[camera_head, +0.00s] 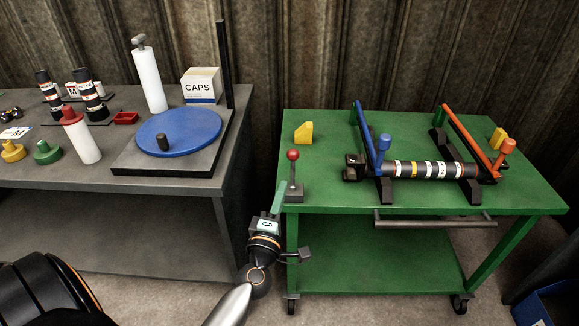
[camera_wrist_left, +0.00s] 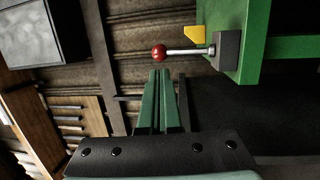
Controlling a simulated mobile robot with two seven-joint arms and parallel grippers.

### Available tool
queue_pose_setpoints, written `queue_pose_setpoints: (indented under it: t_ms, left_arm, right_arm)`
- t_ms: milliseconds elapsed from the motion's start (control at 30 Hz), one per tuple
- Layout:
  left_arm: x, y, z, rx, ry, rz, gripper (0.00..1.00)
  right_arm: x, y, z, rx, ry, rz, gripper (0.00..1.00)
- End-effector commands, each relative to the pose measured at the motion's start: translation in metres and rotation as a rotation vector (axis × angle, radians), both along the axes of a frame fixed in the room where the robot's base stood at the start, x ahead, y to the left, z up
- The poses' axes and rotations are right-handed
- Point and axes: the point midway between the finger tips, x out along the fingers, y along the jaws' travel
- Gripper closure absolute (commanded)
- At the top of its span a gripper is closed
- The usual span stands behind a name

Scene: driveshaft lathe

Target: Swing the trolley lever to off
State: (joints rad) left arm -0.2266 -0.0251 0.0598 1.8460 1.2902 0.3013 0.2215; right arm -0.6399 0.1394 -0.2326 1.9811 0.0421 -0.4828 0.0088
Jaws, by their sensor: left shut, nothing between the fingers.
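The trolley lever is a thin rod with a red ball knob (camera_head: 293,155) on a small grey base (camera_head: 295,193). It stands upright at the left front corner of the green trolley (camera_head: 340,195). In the left wrist view the red knob (camera_wrist_left: 159,53) shows just beyond the fingertips, with its rod running right to the grey base (camera_wrist_left: 227,50). My left gripper (camera_head: 278,198) is shut and empty, beside the lever on its left. It also shows in the left wrist view (camera_wrist_left: 160,74), its green fingers together; I cannot tell whether they touch the knob. My right gripper is not in view.
A driveshaft (camera_head: 430,170) rests in supports on the trolley, with a blue-handled arm (camera_head: 383,143) and an orange-handled arm (camera_head: 508,147). Yellow blocks (camera_head: 304,133) sit near the back. A grey bench (camera_head: 200,185) with a blue turntable (camera_head: 190,128) stands to the left.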

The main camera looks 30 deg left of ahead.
Motion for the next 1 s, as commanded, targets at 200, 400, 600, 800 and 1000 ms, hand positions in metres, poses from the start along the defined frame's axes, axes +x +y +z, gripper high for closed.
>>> queue_pose_setpoints:
  t_ms: [200,400,600,800,1000]
  left_arm:
    - [0.039,0.015,0.007,0.002,-0.002,0.0,1.0]
    - [0.063,0.023,0.008,0.002,0.001,-0.001,1.0]
    - [0.073,0.027,0.009,0.0,0.002,-0.002,1.0]
    - [0.073,0.027,0.009,0.001,0.003,-0.002,1.0]
    - [0.073,0.027,0.011,-0.001,0.006,-0.001,1.0]
  right_arm:
    - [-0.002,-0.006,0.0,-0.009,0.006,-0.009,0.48]
    - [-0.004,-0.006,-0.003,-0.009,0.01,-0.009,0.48]
    - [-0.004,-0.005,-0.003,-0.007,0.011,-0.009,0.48]
    - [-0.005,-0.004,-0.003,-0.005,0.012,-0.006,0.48]
    - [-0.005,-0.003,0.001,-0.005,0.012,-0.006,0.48]
